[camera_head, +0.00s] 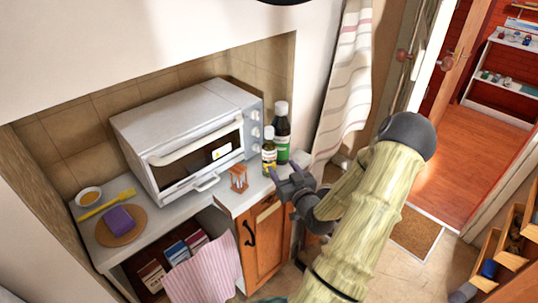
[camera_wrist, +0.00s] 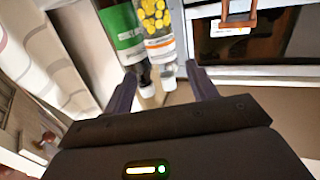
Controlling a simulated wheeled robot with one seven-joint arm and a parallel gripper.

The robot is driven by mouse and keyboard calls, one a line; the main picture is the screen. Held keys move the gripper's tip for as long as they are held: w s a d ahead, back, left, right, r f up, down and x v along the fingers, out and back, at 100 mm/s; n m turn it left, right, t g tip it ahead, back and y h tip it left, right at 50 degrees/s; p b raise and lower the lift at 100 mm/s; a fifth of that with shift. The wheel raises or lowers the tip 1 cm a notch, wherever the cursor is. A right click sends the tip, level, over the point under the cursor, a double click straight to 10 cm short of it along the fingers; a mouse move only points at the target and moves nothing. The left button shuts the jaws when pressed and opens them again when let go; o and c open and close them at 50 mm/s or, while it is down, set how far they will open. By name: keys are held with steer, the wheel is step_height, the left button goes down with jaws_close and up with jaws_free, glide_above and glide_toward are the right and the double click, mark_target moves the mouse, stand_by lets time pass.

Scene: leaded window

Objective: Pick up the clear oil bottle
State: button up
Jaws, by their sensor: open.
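The clear oil bottle (camera_head: 269,159), short with a yellow-patterned label and a pale cap, stands upright near the right end of the counter. In the wrist view the clear oil bottle (camera_wrist: 159,35) appears upside down, its cap pointing toward my gripper (camera_wrist: 163,88). My gripper is open and empty, and its two dark fingers lie to either side of the cap in that view. In the head view my gripper (camera_head: 285,176) is close in front of the bottle, at the counter's edge. I cannot tell whether it touches the bottle.
A taller dark bottle with a green label (camera_head: 282,140) stands right beside the clear one; it also shows in the wrist view (camera_wrist: 122,35). A white toaster oven (camera_head: 190,135) is to the left. A small wooden item (camera_head: 238,179) stands at the counter's front.

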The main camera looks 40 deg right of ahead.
mark_target(272, 154)
steer(key=p+x, duration=0.1)
steer(key=x, duration=0.4)
steer(key=shift+w, duration=0.15)
steer(key=shift+w+r+p, duration=0.1)
steer(key=shift+w+p, duration=0.1)
steer(key=shift+p, duration=0.1)
steer(key=shift+p+x, duration=0.95)
steer(key=shift+x, duration=1.45)
steer(key=c, duration=0.9)
